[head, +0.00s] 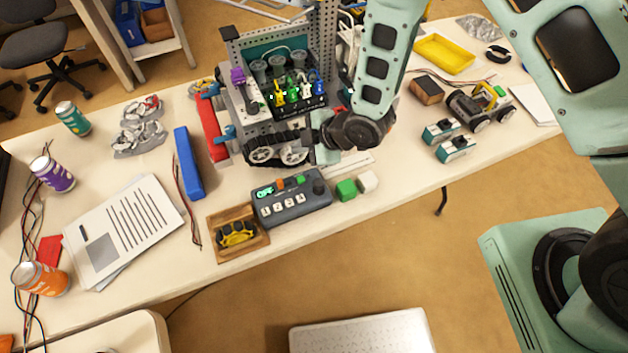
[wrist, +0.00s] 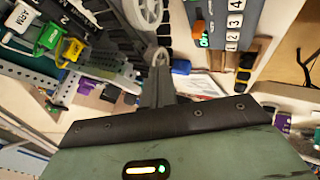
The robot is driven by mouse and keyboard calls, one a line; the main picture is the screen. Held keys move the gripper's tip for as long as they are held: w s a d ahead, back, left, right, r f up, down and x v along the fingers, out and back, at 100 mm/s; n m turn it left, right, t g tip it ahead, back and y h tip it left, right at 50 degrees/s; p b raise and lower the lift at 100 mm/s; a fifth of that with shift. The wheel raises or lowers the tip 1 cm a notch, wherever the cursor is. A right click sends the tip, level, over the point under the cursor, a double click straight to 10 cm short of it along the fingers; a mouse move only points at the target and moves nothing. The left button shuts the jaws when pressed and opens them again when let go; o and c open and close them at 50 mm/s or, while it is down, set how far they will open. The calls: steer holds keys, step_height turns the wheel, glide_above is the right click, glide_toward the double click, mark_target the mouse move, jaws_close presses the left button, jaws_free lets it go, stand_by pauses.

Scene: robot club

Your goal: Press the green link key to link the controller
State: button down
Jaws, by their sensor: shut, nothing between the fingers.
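The dark grey controller (head: 291,203) lies near the table's front edge. It has a small lit display (head: 265,191), an orange key, a green key (head: 299,181), a dark knob and a row of numbered white keys. In the wrist view the controller (wrist: 234,50) is at the top right, partly cut off, with its orange key and lit display showing; I cannot make out the green key there. My gripper (head: 322,156) is behind the controller, beside the wheeled machine and apart from the keys. Its shut, empty fingers (wrist: 158,80) show in the wrist view.
The wheeled machine (head: 272,125) with coloured connectors stands close behind the controller. A wooden tray (head: 262,244) with a yellow item is at the controller's left. A green block (head: 346,190) and white block (head: 367,182) lie at its right.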

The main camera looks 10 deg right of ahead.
mark_target(305, 180)
steer(key=shift+s+d+f, duration=0.2)
steer(key=shift+d+f, duration=0.1)
steer(key=shift+f, duration=0.25)
step_height(305, 180, down, 9)
steer(key=b, duration=0.6)
steer(key=shift+r, duration=0.1)
stand_by(1.8)
steer(key=shift+f+b, duration=0.4)
steer(key=shift+b, duration=0.2)
steer(key=shift+f+b, duration=0.4)
steer(key=shift+f, duration=0.05)
stand_by(0.4)
stand_by(0.3)
steer(key=shift+r+p, duration=0.45)
steer(key=shift+r, duration=0.4)
